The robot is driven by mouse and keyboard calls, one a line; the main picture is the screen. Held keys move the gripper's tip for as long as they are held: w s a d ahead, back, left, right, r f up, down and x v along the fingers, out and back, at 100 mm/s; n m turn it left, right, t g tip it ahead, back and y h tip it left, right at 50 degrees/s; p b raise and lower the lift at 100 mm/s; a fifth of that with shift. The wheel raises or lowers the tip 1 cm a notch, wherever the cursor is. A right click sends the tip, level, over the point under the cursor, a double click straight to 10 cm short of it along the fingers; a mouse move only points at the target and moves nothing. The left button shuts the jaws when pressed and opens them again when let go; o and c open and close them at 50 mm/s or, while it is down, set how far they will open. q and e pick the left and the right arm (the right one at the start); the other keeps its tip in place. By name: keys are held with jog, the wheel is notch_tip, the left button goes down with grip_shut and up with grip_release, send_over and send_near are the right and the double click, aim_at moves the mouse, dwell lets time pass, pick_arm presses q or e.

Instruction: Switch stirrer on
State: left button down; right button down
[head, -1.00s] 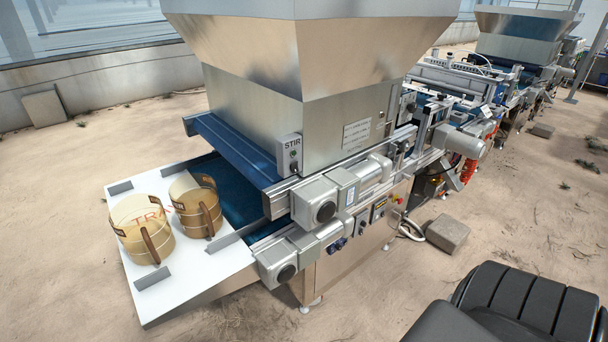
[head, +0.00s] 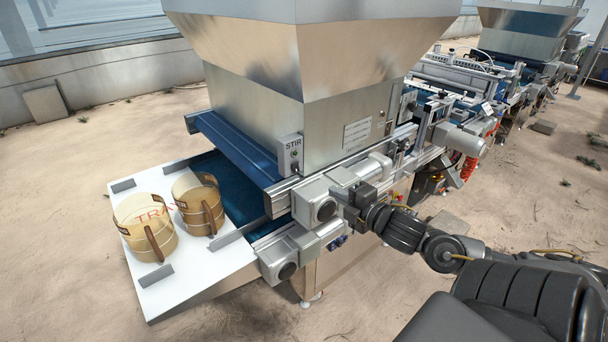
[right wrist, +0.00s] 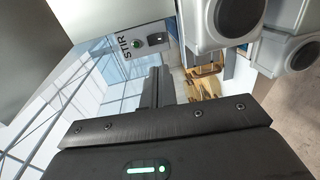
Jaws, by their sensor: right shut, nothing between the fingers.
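The stirrer's grey switch box (head: 291,155), labelled STIR, is mounted on the lower corner of the big steel hopper. It has a small green indicator and a dark switch (head: 294,168) below it. In the right wrist view the STIR box (right wrist: 145,45) shows at the top, with its switch (right wrist: 156,37) beside the green spot. My right gripper (head: 351,210) is to the right of and below the box, in front of the grey motor housings, apart from the switch. Its fingers (right wrist: 158,78) are shut and empty, pointing toward the box. My left gripper is out of view.
Grey motor housings (head: 317,203) stick out beneath and right of the box. A steel hopper (head: 300,60) overhangs it. A white tray table (head: 185,280) with two tan pots (head: 148,228) stands at left. Sandy floor in front is free.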

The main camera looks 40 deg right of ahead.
aim_at(297, 171)
jog(key=shift+w, duration=0.1)
jog(key=w+p, duration=0.1)
jog(key=w, duration=0.3)
jog(key=w+f+p, duration=0.1)
jog(key=w+p, duration=0.1)
jog(key=w, duration=0.2)
jog(key=w+p, duration=0.1)
jog(key=w, duration=0.4)
jog(key=shift+d+f+p, duration=0.15)
jog(key=shift+f+p, duration=0.05)
jog(key=shift+p, duration=0.15)
jog(key=shift+w+f, duration=0.2)
jog(key=shift+w, duration=0.2)
